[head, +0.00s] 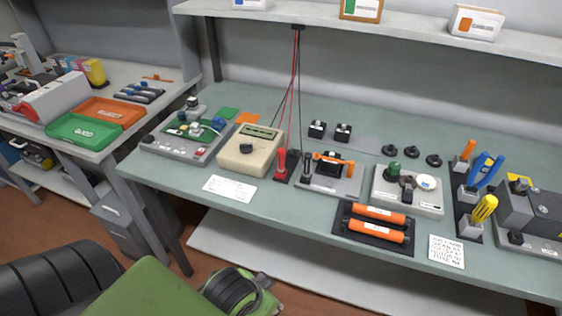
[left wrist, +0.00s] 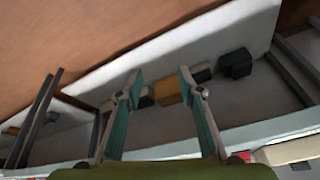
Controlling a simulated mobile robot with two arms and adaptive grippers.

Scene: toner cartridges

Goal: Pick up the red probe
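The red probe (head: 281,163) stands upright in a black holder (head: 284,179) on the green-grey bench, just right of the beige meter (head: 252,150). A red lead hangs down near it from a hook under the shelf. A black probe (head: 307,168) stands to its right. My left gripper (left wrist: 160,78) shows in the left wrist view with its two teal fingers apart and nothing between them. The probe is not seen in that view. My right gripper is in neither view.
A white card (head: 230,188) lies in front of the meter. A grey fixture (head: 345,186) and a tray with orange rollers (head: 374,229) are to the right. Dark leads hang over the meter. A lower shelf (head: 290,266) runs under the bench.

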